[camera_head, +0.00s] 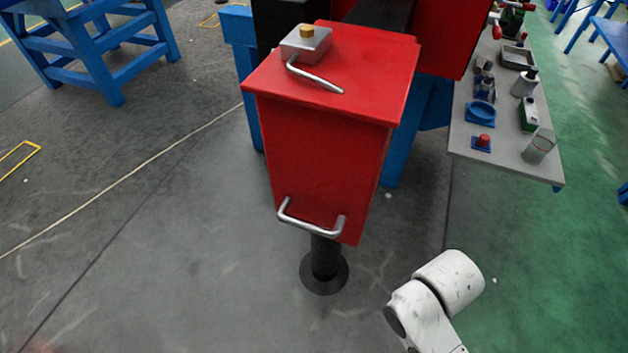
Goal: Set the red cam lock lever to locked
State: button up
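A red cabinet (328,150) on a black post stands in the middle of the view. On its top sits a grey block (305,44) with a yellow knob, and a bent silver lever (315,78) reaches from the block toward the right. I cannot make out a lever that is clearly red, nor tell a locked or unlocked setting. A small red part (494,17) shows at the far end of the bench, too small to identify. A white link of my arm is at the lower right, apart from the cabinet. My gripper is not in view.
A silver handle (311,222) sticks out from the cabinet's front. At right, a grey bench (500,155) holds a red button on a blue base (482,142), a blue ring (480,114) and several other parts. A blue frame (110,60) stands upper left. The floor at left is clear.

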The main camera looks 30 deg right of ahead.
aim_at(496, 27)
jog(key=z, duration=1.25)
